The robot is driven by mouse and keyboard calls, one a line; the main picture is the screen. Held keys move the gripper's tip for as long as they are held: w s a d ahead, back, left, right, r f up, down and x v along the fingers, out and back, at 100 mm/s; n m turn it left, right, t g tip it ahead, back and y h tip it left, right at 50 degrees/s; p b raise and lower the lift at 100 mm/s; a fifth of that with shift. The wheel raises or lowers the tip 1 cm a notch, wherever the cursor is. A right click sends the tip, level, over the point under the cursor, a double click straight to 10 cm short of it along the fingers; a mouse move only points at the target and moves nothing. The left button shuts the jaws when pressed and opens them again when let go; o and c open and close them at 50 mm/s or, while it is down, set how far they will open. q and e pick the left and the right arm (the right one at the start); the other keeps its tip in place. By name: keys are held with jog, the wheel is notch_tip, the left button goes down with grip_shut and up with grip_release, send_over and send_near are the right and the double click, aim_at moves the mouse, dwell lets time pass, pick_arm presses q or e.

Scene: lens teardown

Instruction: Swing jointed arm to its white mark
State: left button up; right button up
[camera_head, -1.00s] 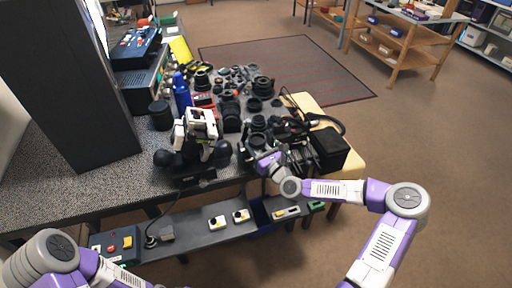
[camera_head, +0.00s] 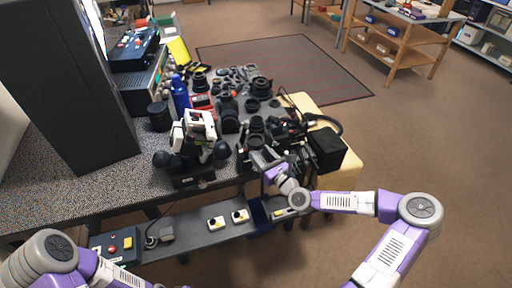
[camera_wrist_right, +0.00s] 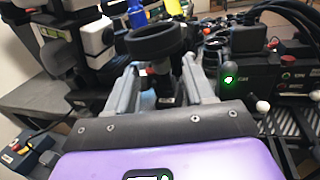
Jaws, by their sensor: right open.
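My right gripper (camera_head: 262,158) is at the front edge of the bench, among dark parts. In the right wrist view its two grey fingers (camera_wrist_right: 160,88) are spread apart. A black ring-shaped part (camera_wrist_right: 155,42) on a dark post stands just beyond and between the fingertips; I cannot tell whether they touch it. I cannot make out for certain which part is the jointed arm, and I cannot identify its white mark. A white-and-black jointed device (camera_head: 198,128) stands left of the gripper and also shows in the wrist view (camera_wrist_right: 85,35). My left gripper is out of view.
A black box (camera_head: 327,148) and cables lie right of the gripper. A black unit with a green light (camera_wrist_right: 229,79) is close to the right finger. A lower shelf (camera_head: 190,232) holds small switches.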

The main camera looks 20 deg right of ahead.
jog(key=shift+v, duration=1.45)
jog(key=shift+a, duration=0.1)
jog(key=s+a+f+n+g+y+p, duration=0.1)
jog(key=s+a+f+n+g+y, duration=0.1)
jog(key=s+a+f+n+g, duration=0.5)
jog(key=s+a+f+n+g+y+p, duration=0.2)
jog(key=s+a+f+n+g, duration=0.1)
jog(key=a+f+n, duration=0.8)
jog(key=s+f+n+g+h, duration=0.1)
jog(key=s+f+n+g, duration=0.2)
jog(key=s+n, duration=0.3)
jog(key=s+d+f+n+g+h+p, duration=0.1)
jog(key=s+f+n+g+h, duration=0.1)
jog(key=s+n, duration=0.5)
jog(key=shift+s+d+f+n+g+h, duration=0.25)
jog(key=shift+s+f+g, duration=0.4)
jog(key=shift+g, duration=0.55)
jog(key=shift+s+a+r, duration=0.1)
jog(key=shift+o, duration=0.4)
